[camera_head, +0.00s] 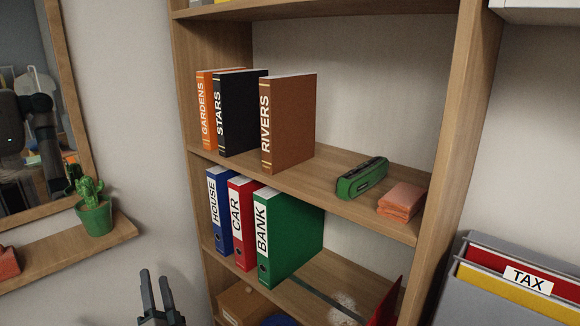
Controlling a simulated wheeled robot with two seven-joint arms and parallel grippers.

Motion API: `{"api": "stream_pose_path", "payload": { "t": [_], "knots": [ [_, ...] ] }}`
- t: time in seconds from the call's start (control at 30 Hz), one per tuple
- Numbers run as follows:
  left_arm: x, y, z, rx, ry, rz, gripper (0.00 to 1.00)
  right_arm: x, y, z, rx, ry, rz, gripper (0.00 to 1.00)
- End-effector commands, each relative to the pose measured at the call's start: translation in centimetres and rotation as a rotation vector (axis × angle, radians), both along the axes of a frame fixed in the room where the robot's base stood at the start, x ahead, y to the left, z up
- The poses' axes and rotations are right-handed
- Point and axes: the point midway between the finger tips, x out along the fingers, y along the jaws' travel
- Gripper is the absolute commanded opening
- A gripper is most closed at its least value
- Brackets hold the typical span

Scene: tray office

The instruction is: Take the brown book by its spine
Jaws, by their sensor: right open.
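The brown book (290,124), with RIVERS on its spine, stands upright on the upper visible shelf (345,198). It is at the right end of a row, beside the black STARS book (239,112) and the orange GARDENS book (206,110). Its spine faces outward to the left front. My right gripper (157,276) is at the bottom of the view, open and empty, in front of and well below the book, clear of the shelves. My left gripper is not in view.
Right of the brown book lie a green case (361,179) and folded pink cloths (402,201). Blue, red and green binders (290,235) fill the lower shelf's left. A potted cactus (95,213) stands on a ledge at left. A grey TAX file box (515,283) is at right.

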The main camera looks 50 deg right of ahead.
Motion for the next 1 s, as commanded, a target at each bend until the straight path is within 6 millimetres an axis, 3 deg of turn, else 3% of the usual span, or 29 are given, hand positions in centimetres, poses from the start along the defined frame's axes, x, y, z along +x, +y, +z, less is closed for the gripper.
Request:
{"api": "stream_pose_path", "payload": {
  "t": [0.03,0.2,0.3,0.43,0.53,0.7,0.83,1.0],
  "knots": [
    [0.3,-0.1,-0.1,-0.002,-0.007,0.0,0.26,0.7,-1.0,5.0,0.065,-0.109,-0.034,0.5],
    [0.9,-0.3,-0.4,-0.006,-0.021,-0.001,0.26,-0.6,-5.6,20.5,0.33,-0.491,-0.15,0.5],
    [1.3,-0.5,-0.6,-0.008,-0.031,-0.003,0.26,-3.5,-8.7,28.6,0.522,-0.734,-0.212,0.5],
    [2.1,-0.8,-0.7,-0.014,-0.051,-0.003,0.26,-8.3,-12.4,36.2,0.787,-1.029,-0.275,0.5],
    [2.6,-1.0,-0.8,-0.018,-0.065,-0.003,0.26,-12.0,-14.5,39.9,0.994,-1.227,-0.309,0.5],
    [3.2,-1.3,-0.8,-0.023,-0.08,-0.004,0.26,-16.2,-16.4,42.7,1.282,-1.452,-0.336,0.5],
    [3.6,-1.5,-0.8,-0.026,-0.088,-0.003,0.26,-17.7,-16.9,43.4,1.403,-1.53,-0.344,0.5],
    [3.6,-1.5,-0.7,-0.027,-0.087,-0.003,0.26,-18.1,-17.0,43.6,1.443,-1.553,-0.345,0.5]
  ]
}}
